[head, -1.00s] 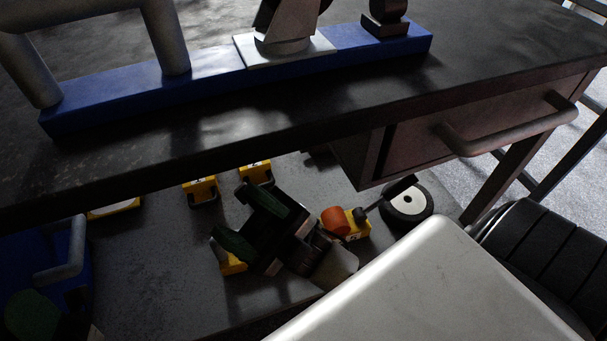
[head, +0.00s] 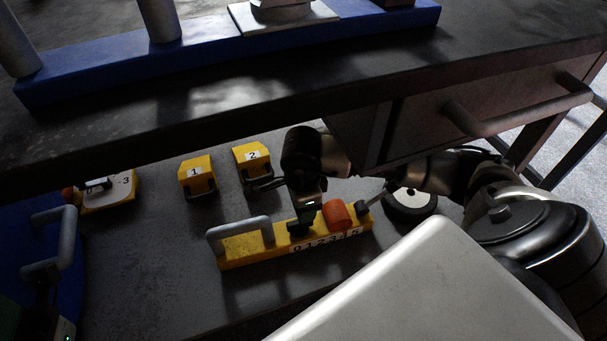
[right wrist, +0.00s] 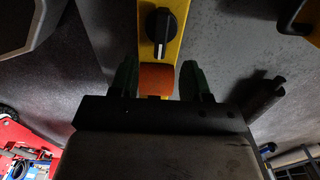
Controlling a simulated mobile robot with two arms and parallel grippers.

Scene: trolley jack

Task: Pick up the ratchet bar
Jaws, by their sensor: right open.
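The ratchet bar, which I take to be the long yellow bar (head: 240,250) with a 0 to 5 scale, lies on the lower shelf. It has a grey handle at its left end and an orange cylinder (head: 337,215) toward its right end.
Yellow blocks labelled 1 (head: 197,172) and 2 (head: 250,155) stand behind the bar, and block 3 (head: 122,190) is farther left. The tabletop and drawer (head: 430,125) overhang the shelf. A blue box (head: 25,255) is at left, a wheel (head: 410,203) at right.

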